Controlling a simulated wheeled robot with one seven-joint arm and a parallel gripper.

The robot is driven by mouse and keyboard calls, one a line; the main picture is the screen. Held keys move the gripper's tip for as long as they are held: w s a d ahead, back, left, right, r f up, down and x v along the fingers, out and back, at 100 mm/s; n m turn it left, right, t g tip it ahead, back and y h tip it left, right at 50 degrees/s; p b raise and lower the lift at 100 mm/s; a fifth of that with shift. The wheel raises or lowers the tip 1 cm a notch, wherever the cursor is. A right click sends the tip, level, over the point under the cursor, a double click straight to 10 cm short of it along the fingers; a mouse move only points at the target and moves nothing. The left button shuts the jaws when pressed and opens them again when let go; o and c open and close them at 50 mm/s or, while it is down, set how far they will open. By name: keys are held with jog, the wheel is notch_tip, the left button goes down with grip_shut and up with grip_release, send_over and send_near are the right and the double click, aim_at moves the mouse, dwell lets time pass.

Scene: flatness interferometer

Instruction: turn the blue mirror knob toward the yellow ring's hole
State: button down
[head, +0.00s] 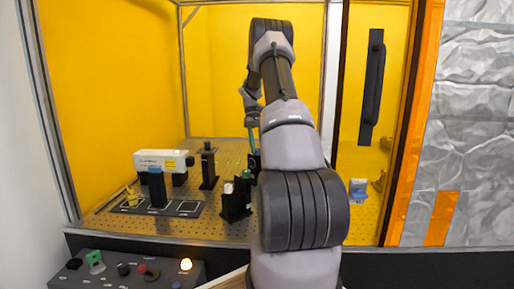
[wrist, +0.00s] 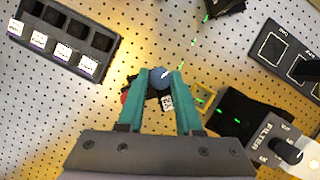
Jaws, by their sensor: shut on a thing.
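In the wrist view, my gripper (wrist: 164,76) has its two teal fingers closed on the blue mirror knob (wrist: 160,79), one on each side. A red knob (wrist: 124,98) peeks out left of the left finger. A small white label (wrist: 167,103) sits just below the blue knob, between the fingers. In the head view, my arm hides most of the gripper, and only a teal part (head: 252,141) shows. The blue knob is hidden there.
A black slotted rack (wrist: 64,38) with white labels lies upper left in the wrist view. A block marked FILTER (wrist: 268,137) is lower right. In the head view, a white laser box (head: 160,160) and black posts (head: 208,168) stand on the perforated board. A button panel (head: 120,272) is in front.

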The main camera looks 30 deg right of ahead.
jog(key=shift+d+m+y, duration=0.1)
jog(key=shift+m+y, duration=0.5)
jog(key=shift+m, duration=1)
jog(key=c, duration=0.6)
grip_release()
jog(key=v, duration=1)
jog(key=shift+s+d+r, duration=0.1)
jog(key=shift+d+r, duration=0.05)
jog(key=shift+r, duration=0.2)
